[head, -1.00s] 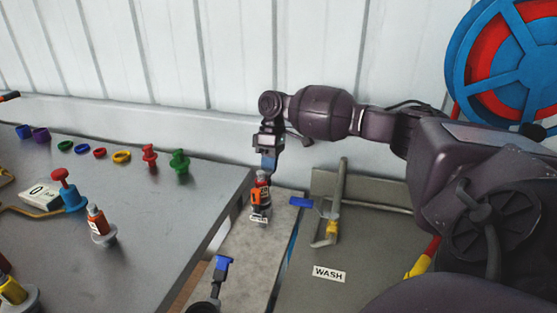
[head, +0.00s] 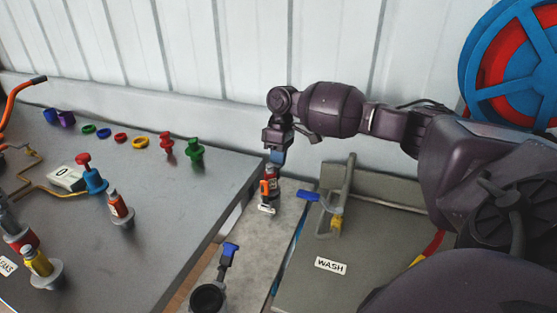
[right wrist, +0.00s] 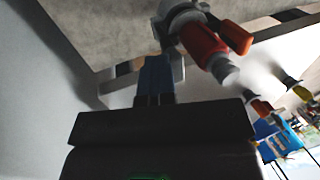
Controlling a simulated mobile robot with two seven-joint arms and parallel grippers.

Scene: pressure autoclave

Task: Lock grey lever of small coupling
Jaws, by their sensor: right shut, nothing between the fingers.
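A small coupling (head: 269,188) with a red-orange and grey body and a white label at its foot stands upright on the light grey slab. It also shows in the right wrist view, blurred, as a red and white body (right wrist: 203,45). I cannot make out its grey lever clearly. My right gripper (head: 277,157), with blue fingertips, points down directly above the coupling's top. In the right wrist view its blue fingers (right wrist: 154,78) are together, just left of the coupling. I cannot tell if they touch it. My left gripper is out of view.
A blue-handled bracket (head: 335,205) stands right of the coupling, above the WASH label (head: 331,265). Another blue-handled black fitting (head: 226,258) is in front. The left table (head: 160,230) holds several coloured valves and rings. The wall is close behind.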

